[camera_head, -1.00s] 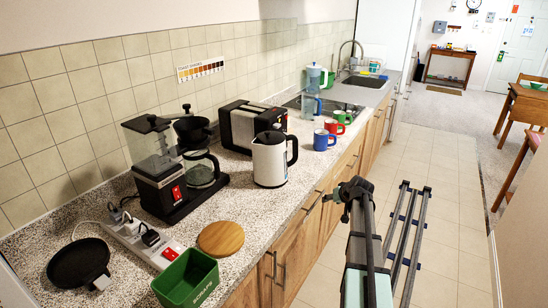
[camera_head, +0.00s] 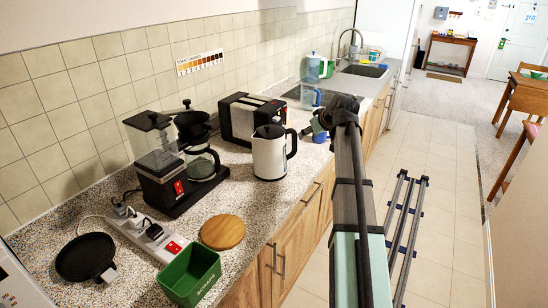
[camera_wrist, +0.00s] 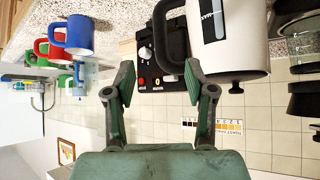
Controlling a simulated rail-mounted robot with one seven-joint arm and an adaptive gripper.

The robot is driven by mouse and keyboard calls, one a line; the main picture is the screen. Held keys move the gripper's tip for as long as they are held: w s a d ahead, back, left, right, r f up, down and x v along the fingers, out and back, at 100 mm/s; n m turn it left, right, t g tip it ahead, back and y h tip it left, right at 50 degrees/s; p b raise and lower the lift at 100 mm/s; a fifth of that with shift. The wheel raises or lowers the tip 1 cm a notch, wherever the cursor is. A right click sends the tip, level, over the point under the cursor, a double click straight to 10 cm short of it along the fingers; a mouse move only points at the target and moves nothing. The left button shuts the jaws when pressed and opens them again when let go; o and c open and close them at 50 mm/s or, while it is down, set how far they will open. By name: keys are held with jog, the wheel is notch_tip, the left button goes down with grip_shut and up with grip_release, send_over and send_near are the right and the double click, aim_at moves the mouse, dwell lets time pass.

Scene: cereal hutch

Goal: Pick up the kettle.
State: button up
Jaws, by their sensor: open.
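The white kettle (camera_head: 269,158) with black lid and black handle stands upright on the counter, its handle facing right. In the wrist view, which looks upside down, the kettle (camera_wrist: 232,38) fills the upper right, and its dark handle loop lies to its left. My gripper (camera_wrist: 158,78) is open and empty, its two fingers apart with the handle showing beyond the gap between them. In the head view my gripper (camera_head: 308,130) is right of the kettle, apart from it, and mostly hidden by my own arm.
The black toaster (camera_head: 237,122) is behind the kettle, and a coffee maker (camera_head: 203,160) stands to its left. A blue mug (camera_wrist: 80,35) and red and green mugs are near my gripper. A wooden disc (camera_head: 222,232) and green bin (camera_head: 190,276) are nearer.

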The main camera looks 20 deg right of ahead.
aim_at(296, 143)
jog(key=p+x, duration=0.2)
jog(key=x, duration=0.5)
jog(key=shift+w+f, duration=0.25)
jog(key=shift+w, duration=0.1)
jog(key=shift+s+f+p+x, duration=0.1)
jog(key=shift+p+x, duration=0.55)
jog(key=shift+x, duration=0.95)
jog(key=shift+s+f+p+x, duration=0.1)
jog(key=shift+p+x, duration=0.55)
jog(key=shift+x, duration=1)
grip_shut()
jog(key=shift+r, duration=0.15)
